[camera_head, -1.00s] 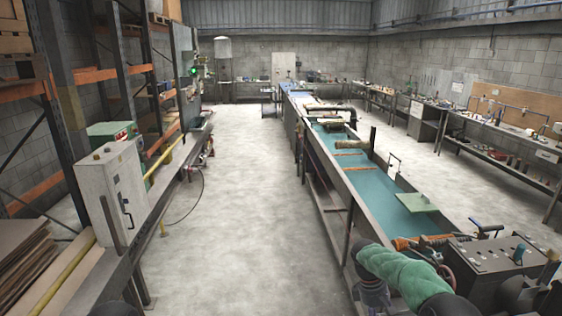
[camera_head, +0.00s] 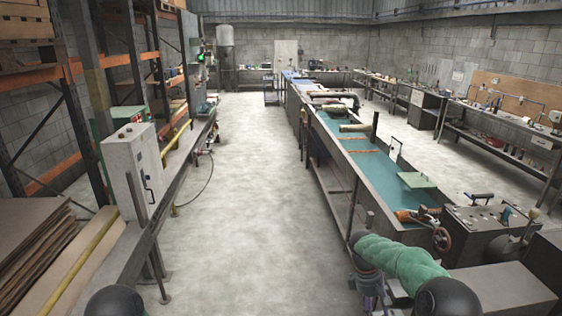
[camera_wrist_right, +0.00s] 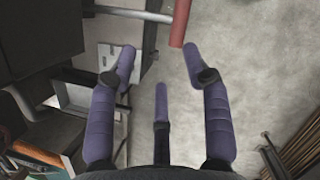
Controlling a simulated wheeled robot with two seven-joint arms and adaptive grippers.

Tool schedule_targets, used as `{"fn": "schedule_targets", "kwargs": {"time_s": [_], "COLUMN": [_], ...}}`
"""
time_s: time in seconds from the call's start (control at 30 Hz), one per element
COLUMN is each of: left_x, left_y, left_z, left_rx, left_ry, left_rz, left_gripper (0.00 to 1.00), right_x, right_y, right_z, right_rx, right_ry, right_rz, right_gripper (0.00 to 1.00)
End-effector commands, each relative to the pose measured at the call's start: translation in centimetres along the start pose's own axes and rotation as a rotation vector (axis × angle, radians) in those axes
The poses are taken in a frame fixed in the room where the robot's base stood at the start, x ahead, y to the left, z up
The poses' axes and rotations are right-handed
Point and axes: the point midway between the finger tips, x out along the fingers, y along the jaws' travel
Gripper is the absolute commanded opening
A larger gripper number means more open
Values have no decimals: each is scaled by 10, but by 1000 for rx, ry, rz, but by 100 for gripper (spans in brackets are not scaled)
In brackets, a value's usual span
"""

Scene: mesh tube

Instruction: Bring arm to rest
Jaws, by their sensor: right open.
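My right arm, with a green-sleeved link (camera_head: 400,262), shows at the bottom right of the head view. It bends down at a dark joint beside the near end of the long bench (camera_head: 352,205). In the right wrist view my right gripper (camera_wrist_right: 160,68) has its purple fingers spread, with nothing between them. A red bar (camera_wrist_right: 181,20) lies beyond the fingertips, and pale floor shows below. Whether the bar touches a finger is unclear. A round black part of mine shows at the bottom left of the head view. My left gripper is not in view.
A grey cabinet (camera_head: 128,170) and stacked boards (camera_head: 35,245) stand left. The aisle floor (camera_head: 250,200) between is clear.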

Motion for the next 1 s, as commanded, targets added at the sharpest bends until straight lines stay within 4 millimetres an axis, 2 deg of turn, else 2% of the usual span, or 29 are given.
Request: {"fn": "schedule_targets", "kwargs": {"time_s": [0.03,0.27,0.47,0.57,0.7,0.77,0.9,1.0], "left_x": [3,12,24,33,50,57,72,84], "left_y": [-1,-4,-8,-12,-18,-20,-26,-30], "left_z": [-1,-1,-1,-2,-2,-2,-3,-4], "left_rx": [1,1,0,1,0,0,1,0], "left_ry": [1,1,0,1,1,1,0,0], "left_rz": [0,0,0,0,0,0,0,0], "left_gripper": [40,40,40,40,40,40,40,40], "right_x": [11,54,108,146,207,229,276,304], "right_y": [-4,-26,-61,-90,-146,-170,-224,-259], "right_z": [-5,-28,-55,-71,-90,-96,-98,-92], "right_rx": [-2,8,38,74,174,231,386,511], "right_ry": [7,71,151,207,298,334,398,428], "right_rz": [-9,-48,-108,-160,-257,-298,-387,-438], "right_gripper": [49,49,49,49,49,49,49,49]}}
